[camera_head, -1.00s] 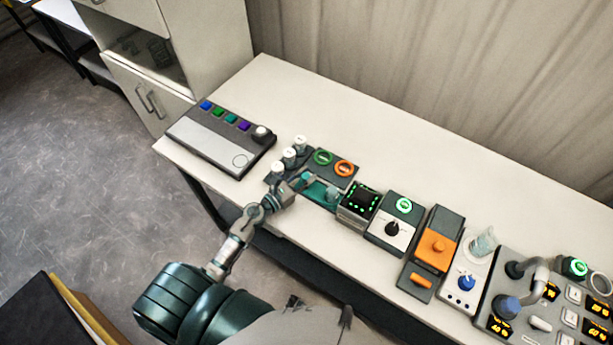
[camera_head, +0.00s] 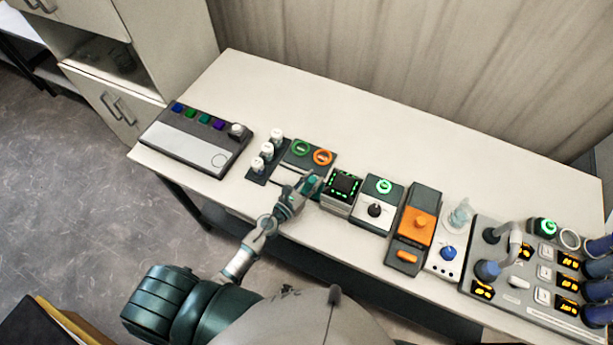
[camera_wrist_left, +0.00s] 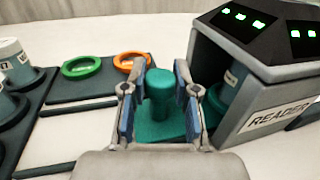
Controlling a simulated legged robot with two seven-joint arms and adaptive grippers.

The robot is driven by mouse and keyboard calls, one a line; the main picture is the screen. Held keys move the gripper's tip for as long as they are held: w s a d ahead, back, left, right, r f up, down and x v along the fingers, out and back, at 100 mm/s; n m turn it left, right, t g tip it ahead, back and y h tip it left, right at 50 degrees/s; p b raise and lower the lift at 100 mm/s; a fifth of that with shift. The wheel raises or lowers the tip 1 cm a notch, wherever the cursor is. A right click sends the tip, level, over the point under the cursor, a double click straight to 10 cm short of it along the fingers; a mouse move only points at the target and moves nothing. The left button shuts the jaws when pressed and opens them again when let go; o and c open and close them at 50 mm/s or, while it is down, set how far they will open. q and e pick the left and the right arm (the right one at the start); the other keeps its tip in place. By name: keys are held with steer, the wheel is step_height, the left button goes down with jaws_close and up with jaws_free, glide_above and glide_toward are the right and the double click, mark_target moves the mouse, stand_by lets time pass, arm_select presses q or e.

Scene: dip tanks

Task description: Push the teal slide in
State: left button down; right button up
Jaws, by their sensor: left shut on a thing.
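The slide's right end reaches into the reader's side opening, where a teal-and-grey round piece (camera_wrist_left: 216,100) shows partly. In the head view, my left gripper (camera_head: 308,184) is just left of the reader (camera_head: 342,190), and it hides most of the slide. My right gripper is out of view.
A green ring (camera_head: 301,147) and an orange ring (camera_head: 323,157) lie behind the track. Several white-capped vials (camera_head: 267,151) stand in a rack to the left. A dial box (camera_head: 376,208) and an orange slider unit (camera_head: 415,226) stand right of the reader. The table's back is clear.

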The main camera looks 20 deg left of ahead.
arm_select(q)
steer(key=shift+s+d+f, duration=0.1)
steer(key=shift+s+f, duration=0.1)
steer(key=shift+f, duration=0.25)
steer(key=c, duration=1.2)
jaws_free()
steer(key=o, duration=0.3)
steer(key=shift+o, duration=0.2)
steer(key=shift+d+r, duration=0.2)
steer(key=shift+r, duration=0.05)
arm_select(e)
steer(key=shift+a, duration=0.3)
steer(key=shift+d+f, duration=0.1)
arm_select(q)
steer(key=v, duration=1.1)
steer(key=shift+s+a, duration=0.1)
steer(key=shift+s, duration=0.35)
